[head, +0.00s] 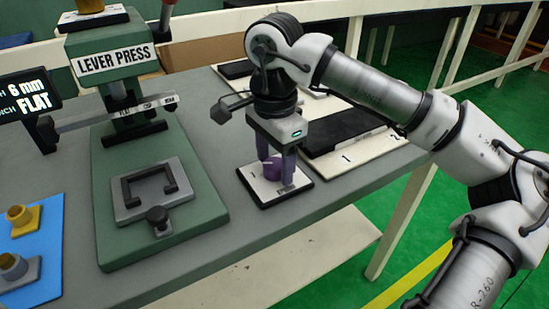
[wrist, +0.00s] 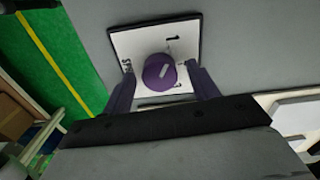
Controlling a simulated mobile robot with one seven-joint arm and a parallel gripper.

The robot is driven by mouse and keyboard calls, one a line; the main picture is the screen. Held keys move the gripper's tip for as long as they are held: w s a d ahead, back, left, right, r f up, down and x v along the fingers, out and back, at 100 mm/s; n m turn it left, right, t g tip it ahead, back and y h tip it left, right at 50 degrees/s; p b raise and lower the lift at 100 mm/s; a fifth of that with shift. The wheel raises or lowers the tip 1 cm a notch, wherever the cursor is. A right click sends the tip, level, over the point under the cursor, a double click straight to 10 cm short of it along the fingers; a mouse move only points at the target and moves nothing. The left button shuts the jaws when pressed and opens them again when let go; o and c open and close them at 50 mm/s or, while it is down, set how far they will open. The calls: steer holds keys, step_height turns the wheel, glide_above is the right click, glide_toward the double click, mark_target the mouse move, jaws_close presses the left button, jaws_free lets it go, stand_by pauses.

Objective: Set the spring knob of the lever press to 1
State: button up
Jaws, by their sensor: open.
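The spring knob (head: 271,169) is a round purple dial on a white plate with a dark edge (head: 263,193), on the bench right of the green lever press (head: 150,240). In the wrist view the knob (wrist: 158,73) carries a short white mark slanting toward the upper right. The plate (wrist: 145,40) has a 1 above the knob, slightly right, and other print at its left and lower right, too small to read surely. My gripper (head: 276,177) is open, its purple fingers down on either side of the knob. In the wrist view my gripper (wrist: 162,78) shows gaps beside the knob.
A blue mat (head: 40,235) with yellow and grey parts lies at the left. A display reading 6 mm and FLAT (head: 28,100) stands behind it. Black-and-white trays (head: 350,160) marked 1 and 2 lie right of my gripper. The grey bench (head: 215,240) is clear in front.

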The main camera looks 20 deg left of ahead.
mark_target(274, 163)
step_height(274, 163, up, 14)
steer(key=p, duration=0.1)
steer(key=shift+f, duration=0.2)
stand_by(0.5)
